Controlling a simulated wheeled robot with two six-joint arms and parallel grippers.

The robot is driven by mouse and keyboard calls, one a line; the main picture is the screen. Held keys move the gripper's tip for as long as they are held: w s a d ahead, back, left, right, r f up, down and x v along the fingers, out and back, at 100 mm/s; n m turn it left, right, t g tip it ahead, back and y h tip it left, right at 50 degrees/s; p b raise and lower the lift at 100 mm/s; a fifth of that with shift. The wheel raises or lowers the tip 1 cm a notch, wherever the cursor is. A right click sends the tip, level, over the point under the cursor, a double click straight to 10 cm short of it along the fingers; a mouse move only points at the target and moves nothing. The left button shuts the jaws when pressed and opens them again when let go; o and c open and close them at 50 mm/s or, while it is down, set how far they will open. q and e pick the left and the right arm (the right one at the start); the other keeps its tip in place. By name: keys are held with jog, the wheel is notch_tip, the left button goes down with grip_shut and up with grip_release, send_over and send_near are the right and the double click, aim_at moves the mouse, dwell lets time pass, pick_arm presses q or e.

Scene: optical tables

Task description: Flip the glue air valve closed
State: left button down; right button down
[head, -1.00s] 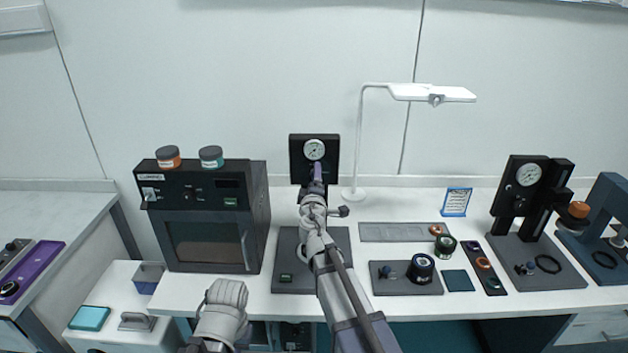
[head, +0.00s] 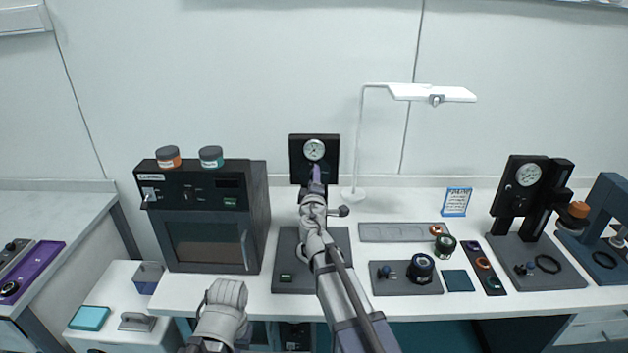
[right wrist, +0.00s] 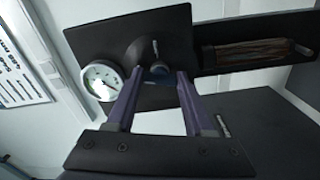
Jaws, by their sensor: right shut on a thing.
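A black upright panel (head: 298,163) with a round white gauge (head: 314,149) stands behind the grey base plate (head: 290,268). My right gripper (head: 317,174) is at the panel, just below the gauge.
A black oven (head: 205,220) with two jars on top stands left of the panel. A white lamp (head: 432,93) stands to the right. Trays, small parts and another gauge stand (head: 520,185) fill the bench's right side.

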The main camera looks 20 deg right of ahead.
jog(key=shift+n, duration=1.6)
jog(key=shift+c, duration=1.4)
grip_release()
jog(key=v, duration=0.8)
